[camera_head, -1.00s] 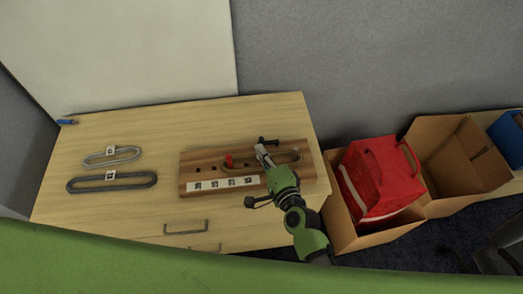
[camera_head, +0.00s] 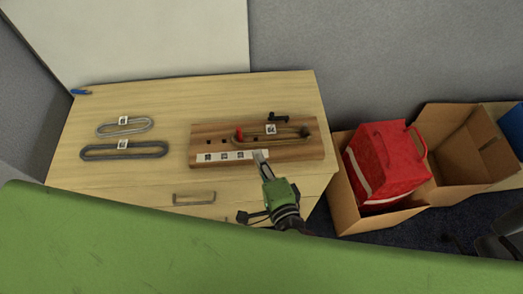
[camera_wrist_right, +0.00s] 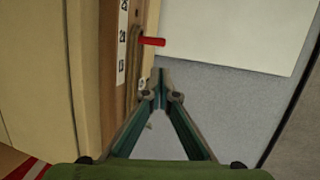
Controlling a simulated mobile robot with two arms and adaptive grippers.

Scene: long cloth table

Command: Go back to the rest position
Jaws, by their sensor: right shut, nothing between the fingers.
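My right gripper (camera_head: 260,156) is at the front edge of the wooden board (camera_head: 205,137) in the head view, with its fingers together and nothing held. The shut fingertips (camera_wrist_right: 160,80) also show in the right wrist view. The board lies on the wooden table (camera_head: 110,180) and carries a red peg (camera_head: 239,133), a black peg (camera_head: 279,117), a brownish loop (camera_head: 260,141) and a white strip of markers (camera_head: 225,156). The red peg also shows in the wrist view (camera_wrist_right: 153,41). My left gripper is not in view.
A light loop (camera_head: 124,127) and a dark loop (camera_head: 124,151) lie on the table's left. A small blue object (camera_head: 81,92) lies at the far left corner. Right of the table stand an open cardboard box (camera_head: 455,150) and a red bag (camera_head: 387,160).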

